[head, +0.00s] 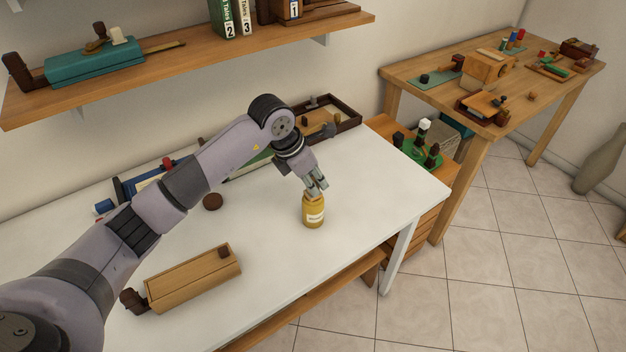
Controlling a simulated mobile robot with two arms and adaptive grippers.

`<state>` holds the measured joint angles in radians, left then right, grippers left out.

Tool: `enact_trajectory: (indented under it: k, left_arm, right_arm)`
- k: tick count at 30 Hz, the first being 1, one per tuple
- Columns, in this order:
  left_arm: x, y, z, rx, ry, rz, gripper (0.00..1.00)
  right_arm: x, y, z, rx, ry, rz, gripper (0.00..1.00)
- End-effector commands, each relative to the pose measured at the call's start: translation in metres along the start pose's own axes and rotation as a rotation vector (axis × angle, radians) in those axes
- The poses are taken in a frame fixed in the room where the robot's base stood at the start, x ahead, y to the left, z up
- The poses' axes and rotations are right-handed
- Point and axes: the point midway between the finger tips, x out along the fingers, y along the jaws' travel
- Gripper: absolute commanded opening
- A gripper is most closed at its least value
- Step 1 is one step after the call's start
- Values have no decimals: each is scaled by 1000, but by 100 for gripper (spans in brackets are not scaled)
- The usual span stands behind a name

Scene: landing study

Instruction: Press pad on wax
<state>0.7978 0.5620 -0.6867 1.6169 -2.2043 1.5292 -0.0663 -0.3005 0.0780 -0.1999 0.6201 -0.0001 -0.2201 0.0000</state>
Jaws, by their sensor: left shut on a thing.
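A yellow jar (313,213) with a pale label, which looks like the wax, stands upright on the white table near its right front edge. My left gripper (317,189) points down right at the jar's mouth. It is shut on a small pale thing that looks like the pad, mostly hidden between the fingertips. The pad appears to be at the jar's opening, but I cannot tell whether it touches the wax inside. My right gripper is not in view.
On the white table (265,270) are a long wooden box (193,280), a round brown piece (212,202) and a dark wooden tray (345,108) at the back. A shelf (190,62) hangs above. The table is clear around the jar.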

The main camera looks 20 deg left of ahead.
Motion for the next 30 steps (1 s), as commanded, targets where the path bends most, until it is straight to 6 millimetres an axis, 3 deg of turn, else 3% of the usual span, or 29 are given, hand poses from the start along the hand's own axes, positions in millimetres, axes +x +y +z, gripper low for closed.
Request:
enact_trajectory:
  k: [17, 30]
  left_arm:
    - [0, -1, -1, -1, 7, -2, 0]
    - [-33, 0, 13, 1, 3, -1, 0]
  right_arm:
    - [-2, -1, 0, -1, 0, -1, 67]
    - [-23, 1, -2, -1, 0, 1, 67]
